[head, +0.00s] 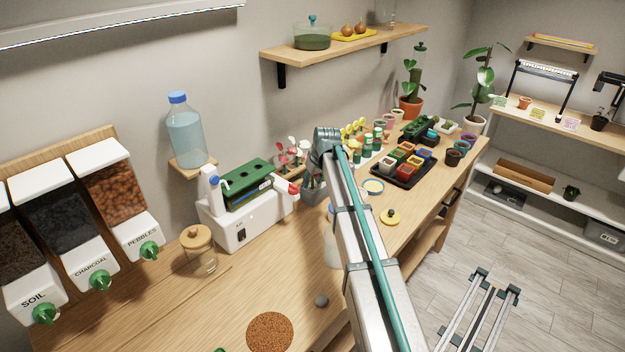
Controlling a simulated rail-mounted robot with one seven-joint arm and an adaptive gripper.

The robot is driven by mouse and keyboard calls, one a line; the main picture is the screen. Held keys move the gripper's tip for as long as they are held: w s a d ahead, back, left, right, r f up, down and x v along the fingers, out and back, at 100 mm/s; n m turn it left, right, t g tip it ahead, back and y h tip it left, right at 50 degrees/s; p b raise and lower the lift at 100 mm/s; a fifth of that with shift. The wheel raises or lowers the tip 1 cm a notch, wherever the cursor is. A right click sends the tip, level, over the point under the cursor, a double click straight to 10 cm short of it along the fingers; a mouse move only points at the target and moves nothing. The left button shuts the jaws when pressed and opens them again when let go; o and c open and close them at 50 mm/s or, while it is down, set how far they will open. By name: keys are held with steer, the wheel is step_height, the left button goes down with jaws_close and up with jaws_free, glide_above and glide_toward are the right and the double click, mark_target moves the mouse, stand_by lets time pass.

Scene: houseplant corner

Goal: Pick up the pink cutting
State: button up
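A cluster of small pink, red and white cuttings or flowers (290,152) stands on the bench behind the white machine, left of my arm. They are small and overlap, so I cannot tell which one is the pink cutting. My arm rises from the lower right to a grey-teal joint beside the cluster and covers part of the bench. My gripper cannot be made out; the arm hides where it would be.
A white machine (243,229) with a green top stands left of the cluster. A lidded jar (199,252) and a brown round mat (270,333) are nearer. A black tray of colored pots (405,167) lies to the right. A shelf (345,48) hangs above. The front bench is mostly clear.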

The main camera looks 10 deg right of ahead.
jaws_close()
